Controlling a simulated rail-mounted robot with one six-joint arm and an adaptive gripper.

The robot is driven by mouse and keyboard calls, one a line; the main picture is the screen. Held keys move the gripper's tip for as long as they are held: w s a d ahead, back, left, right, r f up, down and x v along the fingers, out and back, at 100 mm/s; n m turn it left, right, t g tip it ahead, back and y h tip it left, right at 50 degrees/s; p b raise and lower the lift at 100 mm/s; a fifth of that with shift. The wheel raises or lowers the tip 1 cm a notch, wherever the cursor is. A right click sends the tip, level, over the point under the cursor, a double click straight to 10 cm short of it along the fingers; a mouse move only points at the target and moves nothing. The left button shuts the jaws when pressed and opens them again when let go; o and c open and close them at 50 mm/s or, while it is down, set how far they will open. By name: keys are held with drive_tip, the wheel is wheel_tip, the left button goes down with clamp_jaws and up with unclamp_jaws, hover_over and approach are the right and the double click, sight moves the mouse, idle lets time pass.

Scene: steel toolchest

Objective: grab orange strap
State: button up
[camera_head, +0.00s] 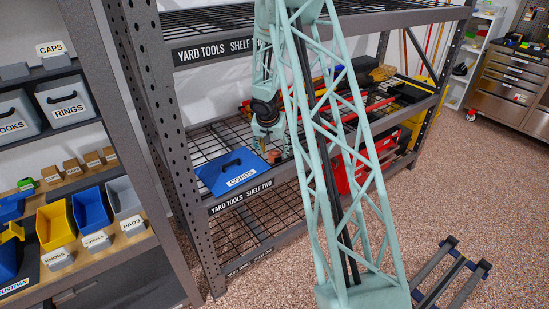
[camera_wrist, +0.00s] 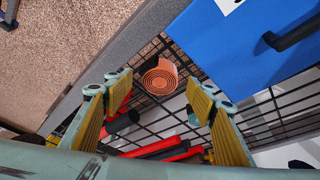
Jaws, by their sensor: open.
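The orange strap (camera_wrist: 160,77) is a rolled coil on the black wire shelf in the wrist view, just beyond and between my fingertips. In the head view a small orange-brown patch of it (camera_head: 274,157) shows on shelf two, right of the blue cords bin. My gripper (camera_wrist: 157,88) is open, with one yellow-padded finger to each side of the coil in the picture. I see no contact. In the head view my gripper (camera_head: 270,140) is over the shelf, partly hidden by my arm.
The blue cords bin (camera_head: 232,172) stands left of the strap, and is close at the upper right in the wrist view (camera_wrist: 235,50). The grey shelf edge (camera_wrist: 108,70) runs nearby. Red and black tools (camera_wrist: 170,150) lie behind. The upper shelf (camera_head: 215,45) is overhead.

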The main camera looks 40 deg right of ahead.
drive_tip(key=shift+x, duration=1.05)
drive_tip(key=shift+c, duration=0.7)
drive_tip(key=c, duration=0.9)
